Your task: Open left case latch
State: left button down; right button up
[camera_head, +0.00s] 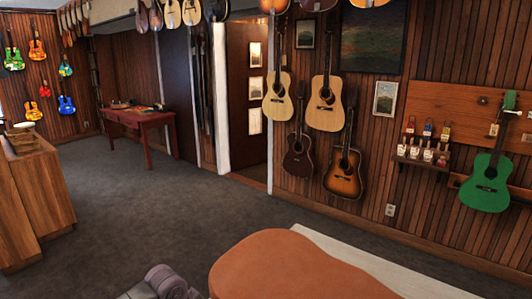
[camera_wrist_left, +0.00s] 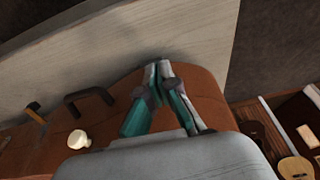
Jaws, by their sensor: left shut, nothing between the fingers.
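The case is orange-brown with a rounded outline. Its top (camera_head: 300,268) shows at the bottom of the head view, cut off by the frame edge. In the left wrist view the case (camera_wrist_left: 115,85) lies behind and around my left gripper (camera_wrist_left: 159,67), with a dark handle (camera_wrist_left: 88,100) to the left of the fingers. A small orange and dark fitting (camera_wrist_left: 36,112) shows farther left; I cannot tell whether it is a latch. The gripper is shut and empty, its tips over or near the case's edge; contact is unclear. My right gripper is out of view.
The case rests on a pale tabletop (camera_head: 375,268), also seen in the left wrist view (camera_wrist_left: 90,50). A small white rounded object (camera_wrist_left: 78,139) is near the handle. Guitars hang on the wall, including a green one (camera_head: 486,182). Open grey floor (camera_head: 150,215) lies left.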

pick_arm(q)
jog(key=shift+f, duration=0.15)
jog(key=shift+s+a+f, duration=0.15)
jog(key=shift+s+f, duration=0.05)
jog(key=shift+f, duration=0.3)
jog(key=shift+s+a+f, duration=0.15)
jog(key=shift+f, duration=0.3)
jog(key=shift+f+b, duration=0.35)
jog(key=shift+f, duration=0.05)
dwell(0.3)
jog(key=s+a+r+p, duration=0.3)
jog(key=s+r+p, duration=0.1)
jog(key=r+p, duration=0.3)
jog(key=shift+p, duration=1)
